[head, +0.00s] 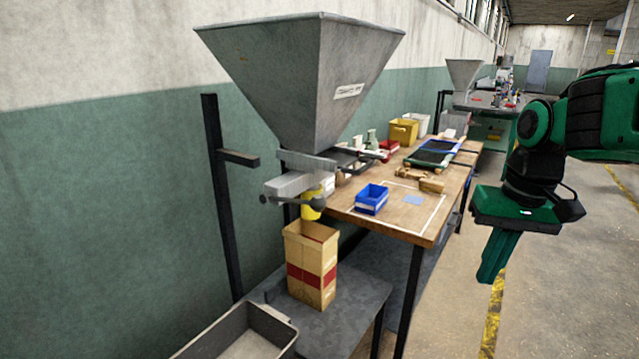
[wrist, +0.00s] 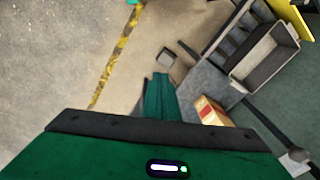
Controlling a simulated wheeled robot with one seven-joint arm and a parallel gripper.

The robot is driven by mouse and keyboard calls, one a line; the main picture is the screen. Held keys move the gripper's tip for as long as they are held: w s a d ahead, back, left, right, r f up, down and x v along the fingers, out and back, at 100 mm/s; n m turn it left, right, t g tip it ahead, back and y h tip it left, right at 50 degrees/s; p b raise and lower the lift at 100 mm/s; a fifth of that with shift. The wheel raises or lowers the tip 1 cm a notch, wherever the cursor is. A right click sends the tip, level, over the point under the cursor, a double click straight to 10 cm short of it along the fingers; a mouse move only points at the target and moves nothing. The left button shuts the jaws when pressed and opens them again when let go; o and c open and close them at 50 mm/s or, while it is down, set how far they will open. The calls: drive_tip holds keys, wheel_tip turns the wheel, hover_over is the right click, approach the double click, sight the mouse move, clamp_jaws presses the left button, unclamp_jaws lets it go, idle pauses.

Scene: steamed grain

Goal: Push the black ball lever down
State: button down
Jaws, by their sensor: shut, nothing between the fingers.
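The grey hopper (head: 300,80) has an outlet with a grey metal housing (head: 300,183) under it. A small dark ball (head: 264,199), which looks like the black ball lever, sticks out at the left of this housing. A yellow spout (head: 312,206) hangs beside it, above an open paper bag (head: 311,265) with a red band. My gripper (head: 487,280) is shut and empty, pointing down at the right, well away from the lever. In the wrist view its green fingers (wrist: 160,80) are together above the floor, and the bag (wrist: 212,112) is to their right.
A wooden table (head: 405,225) with a blue bin (head: 371,199) stands between the hopper and my gripper. The bag stands on a low grey stand (head: 350,300), with a grey tray (head: 235,335) at its left. Open floor lies below my gripper.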

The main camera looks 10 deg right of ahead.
drive_tip(key=w+a+r+n+y, duration=0.1)
drive_tip(key=w+a+r+n, duration=0.5)
drive_tip(key=a+r, duration=0.5)
drive_tip(key=w+a+r+n+t, duration=0.1)
drive_tip(key=w+a+r+n, duration=0.6)
drive_tip(key=w+a+r, duration=0.4)
drive_tip(key=a, duration=0.2)
drive_tip(key=shift+w+a+r+y, duration=0.25)
drive_tip(key=shift+a+r+y, duration=0.1)
drive_tip(key=shift+r+y, duration=0.05)
drive_tip(key=shift+f, duration=0.1)
